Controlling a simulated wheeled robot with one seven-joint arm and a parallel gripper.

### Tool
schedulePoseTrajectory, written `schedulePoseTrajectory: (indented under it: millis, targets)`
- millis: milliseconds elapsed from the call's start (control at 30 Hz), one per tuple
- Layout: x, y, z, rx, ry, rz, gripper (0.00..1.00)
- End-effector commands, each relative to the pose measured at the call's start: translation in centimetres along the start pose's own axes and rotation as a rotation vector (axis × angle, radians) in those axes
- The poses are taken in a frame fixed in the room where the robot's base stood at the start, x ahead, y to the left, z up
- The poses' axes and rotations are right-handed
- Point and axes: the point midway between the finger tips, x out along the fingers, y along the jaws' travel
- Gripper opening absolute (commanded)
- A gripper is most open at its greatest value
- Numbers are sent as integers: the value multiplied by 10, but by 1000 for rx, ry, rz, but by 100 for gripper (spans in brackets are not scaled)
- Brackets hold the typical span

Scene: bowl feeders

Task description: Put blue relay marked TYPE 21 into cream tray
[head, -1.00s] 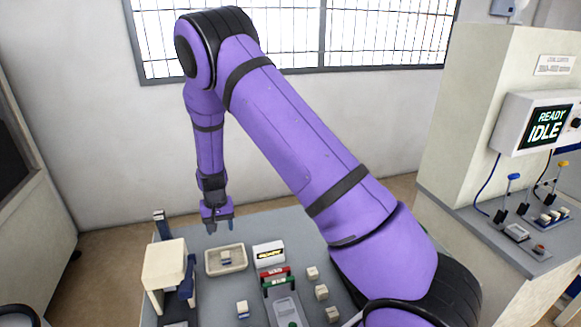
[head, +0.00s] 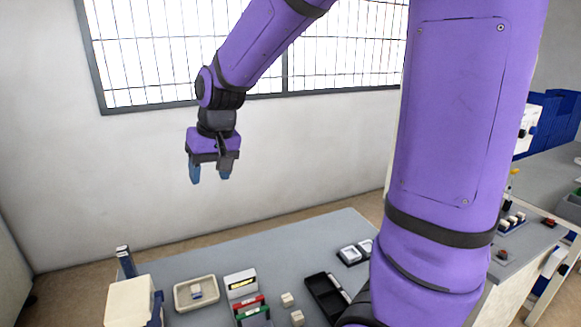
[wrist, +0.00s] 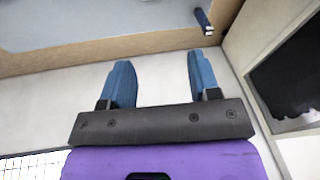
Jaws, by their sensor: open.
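The cream tray (head: 179,301) stands on the grey table, low in the head view. A small blue and white relay (head: 197,291) lies inside it; its marking is too small to read. My gripper (head: 209,177) hangs in the air well above the table and tray, against the wall. Its two blue fingers point down, apart, with nothing between them. No other blue relay can be made out now.
A cream box-shaped unit (head: 130,301) stands left of the tray. A white-labelled block (head: 240,284), red and green pieces and small cream blocks (head: 288,299) stand to its right. A black tray (head: 322,296) is farther right. The back of the table (head: 270,245) is clear.

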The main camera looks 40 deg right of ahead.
Motion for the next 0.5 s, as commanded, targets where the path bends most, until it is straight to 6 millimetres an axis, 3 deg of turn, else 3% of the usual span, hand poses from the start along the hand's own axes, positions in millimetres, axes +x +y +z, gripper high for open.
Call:
schedulePoseTrajectory:
  millis: [33,200,500]
  targets:
    - [-17,3,11,-10,21,-1,56]
    - [-58,12,51,-50,70,6,56]
    - [-108,29,128,-116,160,48,56]
